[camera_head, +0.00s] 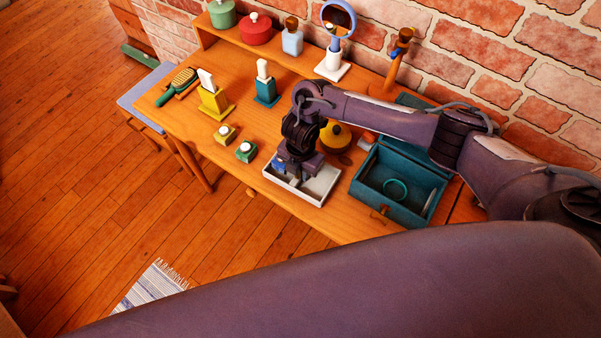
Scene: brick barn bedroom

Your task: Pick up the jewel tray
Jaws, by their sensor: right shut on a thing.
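The jewel tray (322,186) is a shallow, pale open tray with low walls, near the front edge of the wooden dressing table (180,118). My right gripper (294,178) points down into the tray's left part and is shut on the tray. Its fingers are small and partly hidden by the wrist, so the exact grip point is unclear. A small blue item (278,162) shows beside the fingers. I cannot tell whether the tray touches the tabletop or is slightly raised. My left gripper is not in view.
An open teal box (412,171) with a ring-shaped item inside stands close to the tray's right. A mirror (338,20) stands at the back.

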